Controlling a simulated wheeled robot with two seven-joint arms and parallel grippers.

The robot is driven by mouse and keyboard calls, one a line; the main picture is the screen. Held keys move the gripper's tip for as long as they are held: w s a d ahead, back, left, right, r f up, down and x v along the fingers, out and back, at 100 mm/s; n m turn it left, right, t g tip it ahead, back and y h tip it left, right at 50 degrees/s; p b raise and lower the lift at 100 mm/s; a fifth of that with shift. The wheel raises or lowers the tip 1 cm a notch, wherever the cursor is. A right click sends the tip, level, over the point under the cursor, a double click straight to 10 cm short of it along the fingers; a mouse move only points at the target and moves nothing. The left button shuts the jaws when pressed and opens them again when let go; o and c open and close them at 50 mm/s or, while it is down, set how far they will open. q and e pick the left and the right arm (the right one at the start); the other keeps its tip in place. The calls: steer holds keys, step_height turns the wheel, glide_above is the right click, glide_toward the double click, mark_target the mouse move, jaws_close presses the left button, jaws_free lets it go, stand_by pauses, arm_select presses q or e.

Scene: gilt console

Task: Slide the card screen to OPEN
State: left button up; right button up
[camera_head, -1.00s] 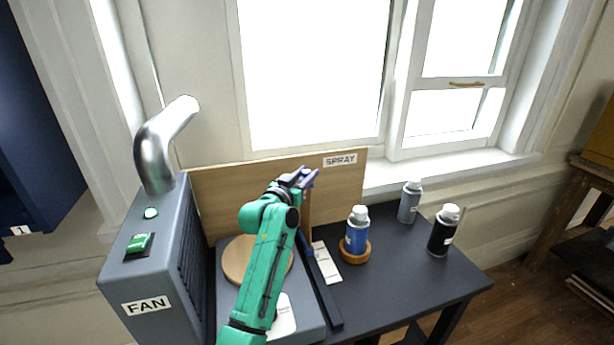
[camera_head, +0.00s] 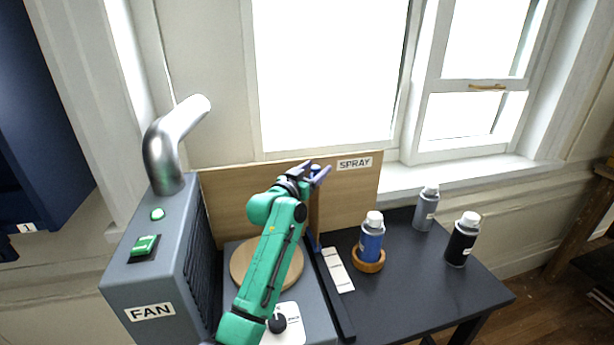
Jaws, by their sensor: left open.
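A narrow brown upright piece (camera_head: 315,212), seen nearly edge-on, looks like the card screen. It stands at the far end of a dark rail (camera_head: 334,298) on the table. A white printed strip (camera_head: 338,270) lies along the rail's right side; its words are too small to read. My left gripper (camera_head: 319,173) is open at the top of the upright piece, its dark blue fingers very close to it. I cannot tell if they touch or straddle it. My green left arm hides part of the area. My right gripper is not in view.
A grey FAN box (camera_head: 150,290) with a metal duct stands left. A wooden SPRAY board (camera_head: 230,205) stands behind. A round wooden disc (camera_head: 240,265) lies under my arm. A blue can (camera_head: 371,240) on a wooden ring, a grey can (camera_head: 426,210) and a black can (camera_head: 462,242) stand right.

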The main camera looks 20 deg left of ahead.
arm_select(q)
steer(key=shift+s+a+f, duration=0.15)
steer(key=shift+s, duration=0.3)
steer(key=b+v, duration=0.4)
steer(key=v, duration=0.9)
steer(key=shift+s+a, duration=0.15)
steer(key=shift+s, duration=0.1)
